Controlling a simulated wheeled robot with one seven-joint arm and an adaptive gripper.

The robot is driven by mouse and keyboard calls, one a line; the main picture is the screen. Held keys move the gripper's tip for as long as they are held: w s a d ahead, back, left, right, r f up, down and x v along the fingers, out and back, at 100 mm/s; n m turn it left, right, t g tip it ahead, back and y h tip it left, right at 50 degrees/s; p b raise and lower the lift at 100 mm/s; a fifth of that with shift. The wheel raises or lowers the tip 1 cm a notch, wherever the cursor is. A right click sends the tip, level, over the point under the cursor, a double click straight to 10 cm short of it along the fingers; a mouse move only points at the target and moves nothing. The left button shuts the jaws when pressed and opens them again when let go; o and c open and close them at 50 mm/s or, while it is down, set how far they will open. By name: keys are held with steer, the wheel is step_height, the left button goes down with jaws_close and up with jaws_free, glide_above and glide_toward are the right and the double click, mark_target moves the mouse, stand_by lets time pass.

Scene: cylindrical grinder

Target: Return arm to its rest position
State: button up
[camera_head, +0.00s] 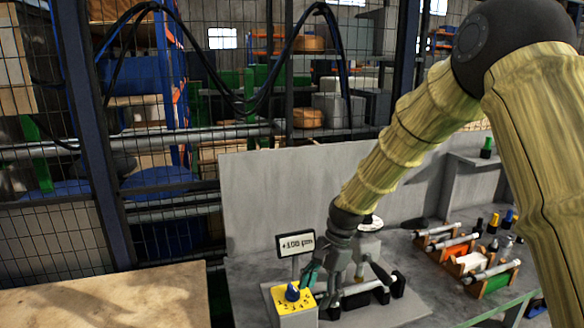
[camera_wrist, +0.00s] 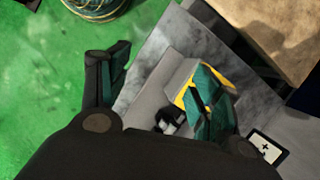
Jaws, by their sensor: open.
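My gripper (camera_head: 317,280) is at the end of my arm, low over the grey bench in the head view. Its teal fingertip pad shows right beside a blue knob (camera_head: 292,292) on a yellow-topped control box (camera_head: 296,315). I cannot tell whether they touch. In the wrist view my gripper (camera_wrist: 160,85) has its two fingers wide apart, with nothing held between them. The right finger covers much of the yellow-topped box (camera_wrist: 184,92), and the knob is not clearly seen there.
A display reading +100 µm (camera_head: 296,245) stands behind the box. A fixture with a cylindrical part (camera_head: 366,286) lies to the right. Racks with rods (camera_head: 492,272) stand further right on the bench. A wooden tabletop (camera_head: 105,298) is at lower left, with mesh fencing behind.

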steer(key=s+d+f+n+h+b, duration=0.1)
steer(key=s+d+f, duration=0.3)
steer(key=f, duration=0.6)
steer(key=s+d+f+n+t+b, duration=0.1)
steer(key=s+d+f+n+b, duration=0.1)
steer(key=s+f, duration=0.6)
steer(key=s+d+f+n+h+b, duration=0.1)
steer(key=s+d+f, duration=0.15)
steer(key=f, duration=0.95)
steer(key=s+d+f+n+b, duration=0.1)
steer(key=s+f, duration=0.3)
steer(key=s, duration=0.4)
steer(key=s+d+f+n+h+b, duration=0.1)
steer(key=s+d+f+n+b, duration=0.1)
steer(key=s, duration=0.7)
steer(key=s+d+f+n+t+b, duration=0.1)
steer(key=s+d+f+n, duration=0.2)
steer(key=s+f, duration=0.4)
steer(key=shift+s+d+f+b, duration=0.35)
steer(key=shift+s+d, duration=0.4)
steer(key=shift+s, duration=0.2)
